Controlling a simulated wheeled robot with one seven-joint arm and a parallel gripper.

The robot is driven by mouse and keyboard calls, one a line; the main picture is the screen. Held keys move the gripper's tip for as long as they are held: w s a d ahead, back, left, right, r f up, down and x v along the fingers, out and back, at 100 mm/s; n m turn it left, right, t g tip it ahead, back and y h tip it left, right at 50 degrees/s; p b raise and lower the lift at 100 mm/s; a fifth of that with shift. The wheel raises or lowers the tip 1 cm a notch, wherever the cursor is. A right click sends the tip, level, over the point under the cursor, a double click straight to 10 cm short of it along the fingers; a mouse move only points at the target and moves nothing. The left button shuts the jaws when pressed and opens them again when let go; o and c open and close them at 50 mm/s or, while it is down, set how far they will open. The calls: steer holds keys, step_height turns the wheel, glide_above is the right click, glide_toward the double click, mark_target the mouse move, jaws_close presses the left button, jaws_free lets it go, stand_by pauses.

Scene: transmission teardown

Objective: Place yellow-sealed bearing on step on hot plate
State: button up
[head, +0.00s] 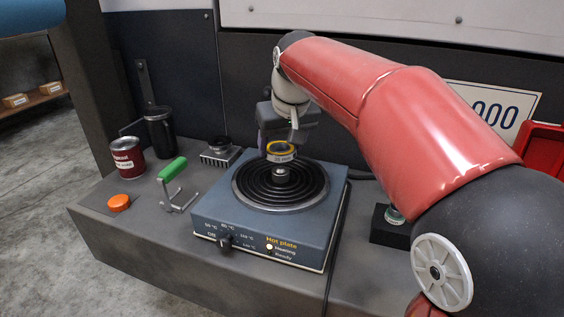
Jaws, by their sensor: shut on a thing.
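The hot plate (208,213) is a blue-grey box with a black coiled burner (255,193) on top, and its heating light appears lit. A small metal step (281,174) stands at the centre of the burner. The yellow-sealed bearing (282,156), a ring with a yellow band, is in my gripper (279,147) just above the step. I cannot tell whether the bearing touches the step. My gripper is shut on the bearing, and its fingers are partly hidden behind it and by the arm.
Left of the hot plate are a green-handled tool (172,169), an orange button (119,203), a red can (127,157), a black mug (160,132) and a finned block (220,155). A black block with a metal part (390,229) stands at right. The bench front is clear.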

mark_target(282, 172)
steer(key=shift+f+b, duration=0.3)
steer(key=shift+f, duration=1.65)
steer(key=shift+f, duration=0.1)
steer(key=o, duration=1.2)
steer(key=p+v, duration=0.1)
steer(key=v, duration=1)
steer(key=s+d+f+m, duration=0.1)
steer(key=s+d+f, duration=0.3)
steer(key=s, duration=0.3)
steer(key=s+d+f+m+t+h, duration=0.1)
steer(key=s+d+f, duration=0.4)
steer(key=s+f, duration=0.2)
steer(key=s+d+f+m, duration=0.2)
steer(key=s+d+f, duration=0.2)
steer(key=s+f, duration=0.2)
steer(key=shift+s+d+f+h, duration=0.1)
steer(key=shift+s+d+h, duration=0.1)
steer(key=shift+s, duration=0.25)
steer(key=shift+s+d+f+h, duration=0.1)
steer(key=shift+s+d+f, duration=0.1)
steer(key=shift+s, duration=0.3)
